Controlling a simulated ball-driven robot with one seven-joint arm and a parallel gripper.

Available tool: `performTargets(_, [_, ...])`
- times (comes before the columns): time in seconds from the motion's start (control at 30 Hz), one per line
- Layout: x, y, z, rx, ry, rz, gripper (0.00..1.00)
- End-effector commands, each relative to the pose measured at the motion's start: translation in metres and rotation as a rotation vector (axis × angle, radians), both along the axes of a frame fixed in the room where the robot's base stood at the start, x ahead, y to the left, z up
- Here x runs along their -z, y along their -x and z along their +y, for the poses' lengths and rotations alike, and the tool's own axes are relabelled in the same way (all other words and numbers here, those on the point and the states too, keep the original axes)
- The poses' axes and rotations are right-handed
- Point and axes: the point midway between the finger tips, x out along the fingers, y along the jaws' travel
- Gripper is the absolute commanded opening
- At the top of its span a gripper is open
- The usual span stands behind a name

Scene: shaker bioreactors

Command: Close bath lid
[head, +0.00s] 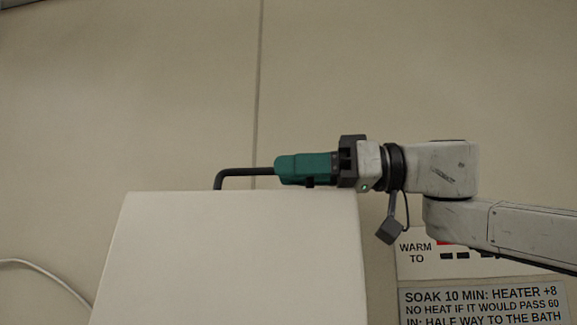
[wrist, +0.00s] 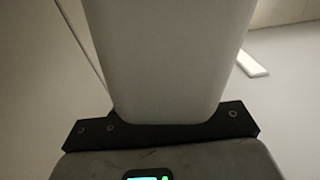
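The bath lid (head: 235,260) is a plain off-white panel low in the head view, its top edge nearly level. A dark bent bar handle (head: 240,172) stands up from that edge. My gripper (head: 278,168) reaches in from the right, its green finger covering the right part of the handle. The second finger is hidden, so I cannot tell how tightly it is closed. In the wrist view a tall pale shape rises above a dark bracket and a grey body with a small green display; I cannot tell what it is. The bath itself is not visible.
Signs with printed text (head: 480,300) are at the lower right, below my arm. A white cable (head: 45,278) curves at the lower left. The plain beige wall (head: 130,90) above the lid has a vertical seam and is clear.

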Motion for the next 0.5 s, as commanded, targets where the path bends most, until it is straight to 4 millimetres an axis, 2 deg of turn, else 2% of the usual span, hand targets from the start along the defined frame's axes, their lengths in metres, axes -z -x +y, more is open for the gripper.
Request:
performTargets(0.17, [-0.0004, 0.0, 0.0122, -0.001, 0.0, 0.0, 0.38])
performTargets(0.47, [0.0001, -0.0004, 0.0135, 0.0, 0.0, 0.0, 0.38])
performTargets(0.5, [0.0001, -0.0005, 0.0134, 0.0, 0.0, 0.0, 0.34])
